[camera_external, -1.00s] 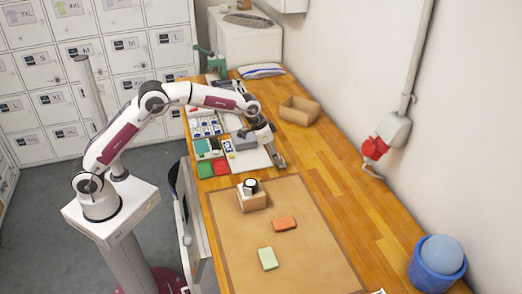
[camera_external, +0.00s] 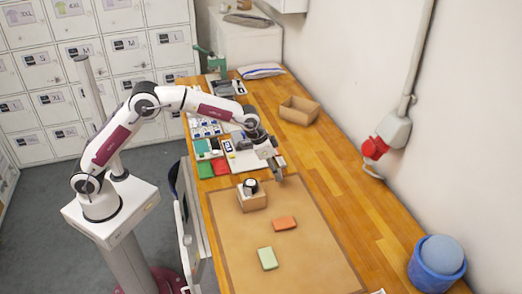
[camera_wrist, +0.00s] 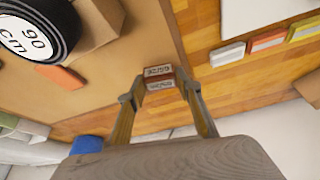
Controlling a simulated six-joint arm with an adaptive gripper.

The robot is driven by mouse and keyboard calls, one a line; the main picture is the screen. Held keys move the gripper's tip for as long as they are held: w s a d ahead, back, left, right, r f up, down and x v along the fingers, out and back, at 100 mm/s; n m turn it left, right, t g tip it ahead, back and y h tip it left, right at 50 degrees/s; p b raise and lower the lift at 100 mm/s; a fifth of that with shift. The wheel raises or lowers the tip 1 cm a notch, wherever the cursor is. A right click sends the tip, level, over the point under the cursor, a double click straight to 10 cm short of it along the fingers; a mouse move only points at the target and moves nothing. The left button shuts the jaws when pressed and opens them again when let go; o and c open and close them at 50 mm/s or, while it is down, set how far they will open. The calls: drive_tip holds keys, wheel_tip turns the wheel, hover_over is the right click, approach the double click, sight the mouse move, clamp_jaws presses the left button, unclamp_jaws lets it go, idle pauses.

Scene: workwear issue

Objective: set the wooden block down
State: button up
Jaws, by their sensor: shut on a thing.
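The wooden block (camera_wrist: 170,160) is grey-brown with visible grain and fills the bottom of the wrist view. My gripper (camera_wrist: 160,125) is shut on it, with a finger reaching it on each side. In the external view the block (camera_external: 265,150) looks like a small grey box at my gripper (camera_external: 277,168), partly hidden by the wrist. My gripper is over the table near the far edge of the tan mat (camera_external: 225,230). The block appears to be off the table, but its exact height cannot be told.
A cardboard box (camera_external: 253,202) with a black, white-topped roll (camera_external: 250,187) on it stands on the mat close by. Orange (camera_external: 284,223) and green (camera_external: 267,258) pieces lie farther forward. An open carton (camera_external: 299,111) stands behind. Bare wood is free right of the mat.

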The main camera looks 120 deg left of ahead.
drive_tip(key=shift+m, duration=0.7)
drive_tip(key=w+d, duration=0.1)
drive_tip(key=d, duration=0.3)
drive_tip(key=w+d, duration=0.1)
drive_tip(key=d, duration=0.3)
drive_tip(key=w+d+r, duration=0.1)
drive_tip(key=w+d, duration=0.1)
drive_tip(key=d, duration=0.2)
drive_tip(key=shift+d, duration=0.1)
drive_tip(key=w+d+m, duration=0.1)
drive_tip(key=d, duration=1)
drive_tip(key=m+h, duration=0.1)
drive_tip(key=m, duration=0.1)
hover_over(234, 246)
wheel_tip(234, 246, down, 2)
drive_tip(key=shift+t, duration=0.4)
drive_tip(key=s+d+f+m+h, duration=0.1)
drive_tip(key=s+d+f+m, duration=0.1)
drive_tip(key=s+d, duration=0.7)
drive_tip(key=shift+s+d+f, duration=0.2)
drive_tip(key=shift+f, duration=0.55)
drive_tip(key=shift+f, duration=0.1)
drive_tip(key=s+f, duration=0.4)
drive_tip(key=f, duration=0.1)
drive_tip(key=shift+s+f, duration=0.25)
drive_tip(key=shift+s, duration=0.05)
